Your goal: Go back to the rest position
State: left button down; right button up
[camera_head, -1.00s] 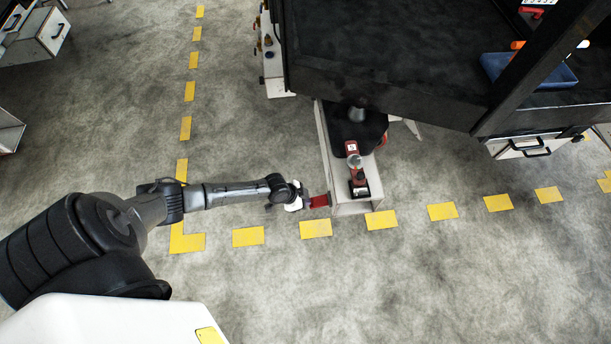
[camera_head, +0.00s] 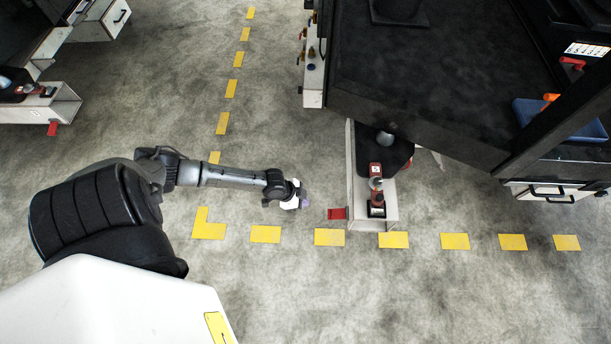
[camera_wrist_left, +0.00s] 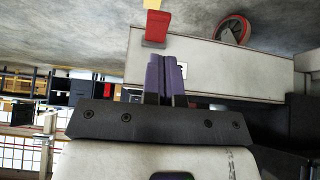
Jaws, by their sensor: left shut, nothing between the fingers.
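My left arm reaches in from the left in the head view. Its gripper (camera_head: 304,196) is over the floor, to the left of the trolley's white step box (camera_head: 357,180), with a gap between them. In the left wrist view the two purple fingers (camera_wrist_left: 165,75) are together with nothing between them. A red tab (camera_head: 337,213) sticks out from the left side of the step box, right of my gripper. It also shows in the left wrist view (camera_wrist_left: 157,27), just beyond the fingertips. My right gripper is not in view.
A large dark trolley platform (camera_head: 420,90) fills the upper right, with a blue bin (camera_head: 560,120) on it. A red and black device (camera_head: 376,190) sits on the step box. Yellow dashes (camera_head: 265,234) mark the floor. Open floor lies below and left of my gripper.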

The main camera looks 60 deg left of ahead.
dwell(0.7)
pick_arm(q)
jog(key=s+d+r+g+y+p, duration=0.15)
jog(key=d+r, duration=0.25)
jog(key=r, duration=0.7)
jog(key=s+d+r+y+p, duration=0.1)
jog(key=d+r+y+p, duration=0.25)
jog(key=r, duration=0.85)
jog(key=s+d+r+n+h+p, duration=0.2)
jog(key=s+d+r+n+p, duration=0.35)
jog(key=s+r+p, duration=0.65)
notch_tip(320, 180, up, 38)
jog(key=w+p, duration=0.2)
jog(key=p, duration=3.4)
jog(key=shift+m, duration=0.45)
